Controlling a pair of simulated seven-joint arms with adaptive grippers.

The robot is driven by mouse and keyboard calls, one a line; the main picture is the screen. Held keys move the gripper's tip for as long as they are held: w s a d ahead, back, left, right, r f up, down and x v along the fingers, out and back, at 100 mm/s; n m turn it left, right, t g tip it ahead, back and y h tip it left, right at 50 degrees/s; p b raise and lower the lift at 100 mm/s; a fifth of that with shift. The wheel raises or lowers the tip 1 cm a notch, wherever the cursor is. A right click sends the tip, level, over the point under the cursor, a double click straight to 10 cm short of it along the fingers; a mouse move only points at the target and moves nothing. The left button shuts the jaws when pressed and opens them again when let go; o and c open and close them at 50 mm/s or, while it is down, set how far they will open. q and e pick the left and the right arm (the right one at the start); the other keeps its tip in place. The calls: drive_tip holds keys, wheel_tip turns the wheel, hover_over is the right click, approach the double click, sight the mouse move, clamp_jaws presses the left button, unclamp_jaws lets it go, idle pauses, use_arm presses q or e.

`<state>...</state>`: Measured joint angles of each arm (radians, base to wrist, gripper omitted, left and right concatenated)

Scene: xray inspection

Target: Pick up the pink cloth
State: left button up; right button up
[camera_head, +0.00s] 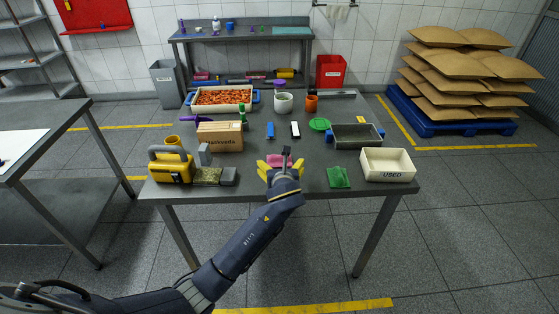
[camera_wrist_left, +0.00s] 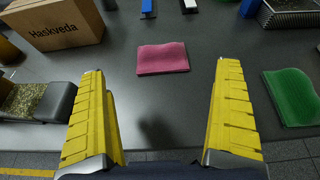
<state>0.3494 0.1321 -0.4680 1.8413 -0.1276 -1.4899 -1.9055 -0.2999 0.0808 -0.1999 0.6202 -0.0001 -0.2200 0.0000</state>
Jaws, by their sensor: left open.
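The pink cloth (camera_wrist_left: 163,58) lies flat on the grey table, ahead of and between my left gripper's fingers in the left wrist view. In the head view only part of the pink cloth (camera_head: 273,158) shows behind the gripper. My left gripper (camera_head: 280,163) is over the table's front edge, with its yellow fingers wide apart and nothing between them. The fingers also show in the left wrist view (camera_wrist_left: 160,110), short of the cloth and apart from it. My right gripper is in neither view.
A green cloth (camera_head: 339,177) lies to the right, beside a white USED bin (camera_head: 388,165). A Haskveda box (camera_head: 220,136) and a yellow device (camera_head: 170,164) stand to the left. Blue (camera_head: 270,130) and white (camera_head: 295,129) handled items lie behind the pink cloth. Bare table surrounds it.

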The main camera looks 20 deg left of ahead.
sight(280, 158)
use_arm(q)
drive_tip(key=shift+x, duration=5.5)
drive_tip(key=shift+f, duration=0.1)
drive_tip(key=c, duration=0.9)
